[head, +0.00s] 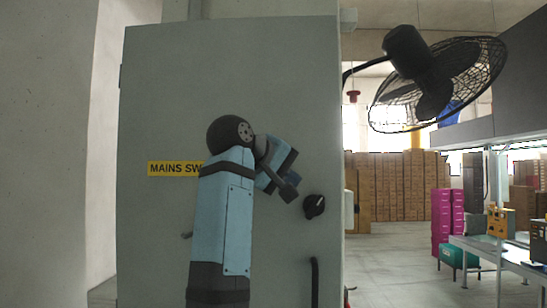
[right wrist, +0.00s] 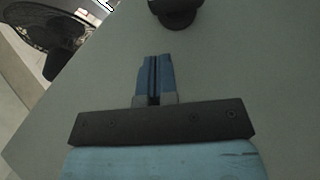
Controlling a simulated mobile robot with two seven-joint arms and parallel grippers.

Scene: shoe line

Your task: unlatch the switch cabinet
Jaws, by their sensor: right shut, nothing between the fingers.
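The grey switch cabinet (head: 160,105) fills the middle of the head view, its door closed. A yellow "MAINS SW..." label (head: 172,168) is partly hidden by my right arm. A black rotary knob (head: 314,206) sits on the door near its right edge; it also shows at the top of the right wrist view (right wrist: 176,12). A black bar handle (head: 314,282) is below the knob. My right gripper (head: 292,195) is shut and empty, just left of the knob and apart from it; its fingers show in the right wrist view (right wrist: 155,62). My left gripper is not in view.
A black caged fan (head: 437,80) sticks out at the upper right of the cabinet. Brown stacked boxes (head: 398,190), pink boxes (head: 446,215) and a workbench (head: 500,258) stand farther back on the right. The floor between is clear. A pale wall is on the left.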

